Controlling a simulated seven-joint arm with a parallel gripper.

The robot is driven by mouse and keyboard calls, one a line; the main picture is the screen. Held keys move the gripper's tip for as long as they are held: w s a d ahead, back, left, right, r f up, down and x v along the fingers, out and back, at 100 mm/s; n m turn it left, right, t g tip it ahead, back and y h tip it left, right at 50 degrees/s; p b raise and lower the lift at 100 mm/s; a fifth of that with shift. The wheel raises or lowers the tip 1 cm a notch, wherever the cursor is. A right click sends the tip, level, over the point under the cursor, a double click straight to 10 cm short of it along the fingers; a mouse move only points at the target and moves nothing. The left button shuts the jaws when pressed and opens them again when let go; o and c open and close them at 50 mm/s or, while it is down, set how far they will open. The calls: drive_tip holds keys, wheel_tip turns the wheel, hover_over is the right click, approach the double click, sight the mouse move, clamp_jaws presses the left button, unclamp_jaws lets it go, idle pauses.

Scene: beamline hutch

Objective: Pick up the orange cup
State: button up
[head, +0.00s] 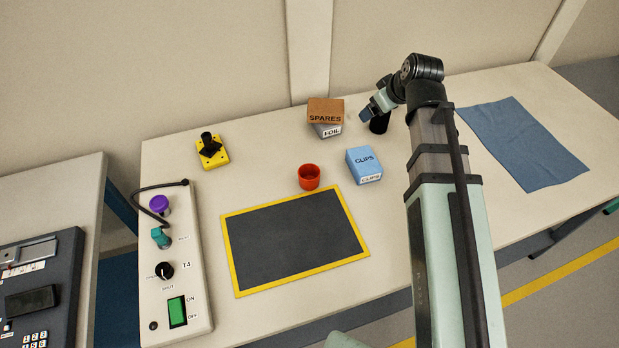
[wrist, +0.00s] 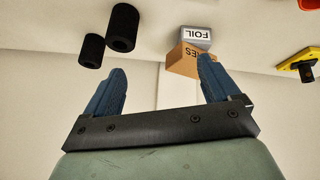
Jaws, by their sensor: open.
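The orange cup (head: 309,178) stands upright on the table in the head view, at the back edge of the dark mat and left of the blue CLIPS box. A small part of what looks like the cup (wrist: 311,3) shows at the top right corner of the wrist view. My gripper (head: 367,111) is above the back of the table, behind and to the right of the cup and apart from it. In the wrist view my gripper's (wrist: 156,82) blue fingers are spread with nothing between them.
A blue CLIPS box (head: 365,165) stands right of the cup. The brown SPARES box (head: 325,109) rests on the FOIL box (head: 327,130) near my gripper. Black cylinders (wrist: 123,27) stand nearby. A yellow-based joystick (head: 212,153) is at back left. The yellow-edged mat (head: 294,243) is bare.

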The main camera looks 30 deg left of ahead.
drive_tip(key=s+a+f+n+g+h, duration=0.1)
drive_tip(key=s+a+n+g, duration=0.2)
drive_tip(key=s, duration=0.6)
drive_tip(key=s+a+n+g, duration=0.25)
drive_tip(key=s+a, duration=0.25)
drive_tip(key=s, duration=0.3)
approach(309, 175)
drive_tip(key=shift+s+a+f+t, duration=0.15)
drive_tip(key=shift+s+f+t, duration=0.2)
drive_tip(key=shift+s, duration=0.3)
drive_tip(key=shift+s+a+f+t, duration=0.1)
drive_tip(key=shift+s+a+f, duration=0.1)
drive_tip(key=shift+s+f, duration=0.35)
drive_tip(key=shift+s+x, duration=0.1)
drive_tip(key=shift+x, duration=1.1)
drive_tip(key=shift+s+x, duration=0.15)
drive_tip(key=shift+x, duration=1.1)
drive_tip(key=shift+c, duration=0.2)
drive_tip(key=c, duration=1)
drive_tip(key=shift+r, duration=0.1)
